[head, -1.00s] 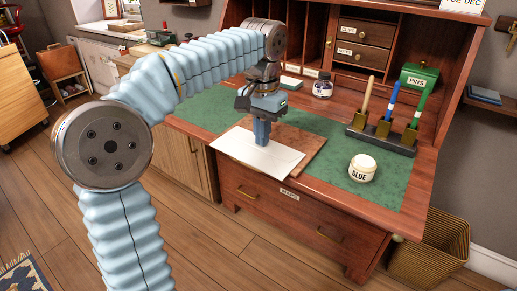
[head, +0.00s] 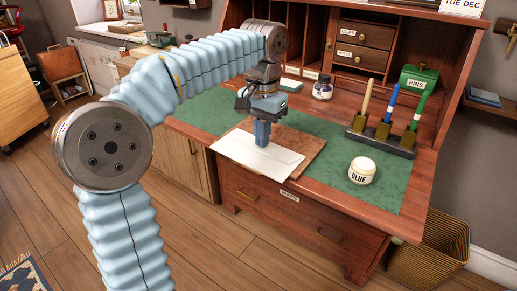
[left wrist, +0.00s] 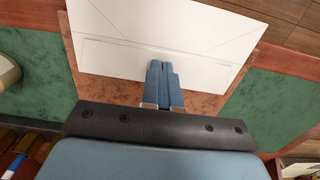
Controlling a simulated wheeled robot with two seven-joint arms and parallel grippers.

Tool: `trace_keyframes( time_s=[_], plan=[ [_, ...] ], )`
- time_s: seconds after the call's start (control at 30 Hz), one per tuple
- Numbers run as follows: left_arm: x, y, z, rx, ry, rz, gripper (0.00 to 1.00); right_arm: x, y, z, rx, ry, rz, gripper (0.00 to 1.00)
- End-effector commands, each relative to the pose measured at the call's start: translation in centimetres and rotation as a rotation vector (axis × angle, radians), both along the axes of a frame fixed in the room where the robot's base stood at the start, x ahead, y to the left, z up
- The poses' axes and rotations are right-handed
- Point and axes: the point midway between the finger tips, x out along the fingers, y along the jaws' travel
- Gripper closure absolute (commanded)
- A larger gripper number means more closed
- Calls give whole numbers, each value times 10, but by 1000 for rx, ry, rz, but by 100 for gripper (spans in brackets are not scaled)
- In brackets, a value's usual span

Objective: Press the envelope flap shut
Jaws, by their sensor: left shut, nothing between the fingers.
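A white envelope (head: 245,154) lies flat on a brown board (head: 305,141) on the desk. In the left wrist view the envelope (left wrist: 130,25) shows fold lines and a narrow strip along the edge nearest my gripper. The flap looks folded down flat there; I cannot tell whether it is sealed. My left gripper (head: 262,145) is shut and empty, pointing down. In the left wrist view its fingertips (left wrist: 160,66) overlap the envelope's near edge around the middle. I cannot tell whether they touch the paper. My right gripper is not in view.
A green desk mat (head: 331,127) surrounds the board. A glue jar (head: 362,171) stands to the right, with a pen holder (head: 379,139) behind it. An ink bottle (head: 322,88) and a green pins box (head: 418,79) stand further back. A wicker basket (head: 432,252) is at lower right.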

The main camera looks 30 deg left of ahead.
Motion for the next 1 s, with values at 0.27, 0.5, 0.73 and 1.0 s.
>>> trace_keyframes(
  time_s=[0.27, 0.5, 0.73, 1.0],
  plan=[
    [0, 0, 22, 0, 0, -1, 100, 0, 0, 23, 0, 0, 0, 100],
    [0, 0, 38, 0, 0, 0, 100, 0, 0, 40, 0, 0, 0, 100],
    [1, 0, 49, 0, -2, 0, 100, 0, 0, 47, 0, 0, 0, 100],
    [0, 0, 66, 0, -1, -1, 100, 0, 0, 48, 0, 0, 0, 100]
  ],
)
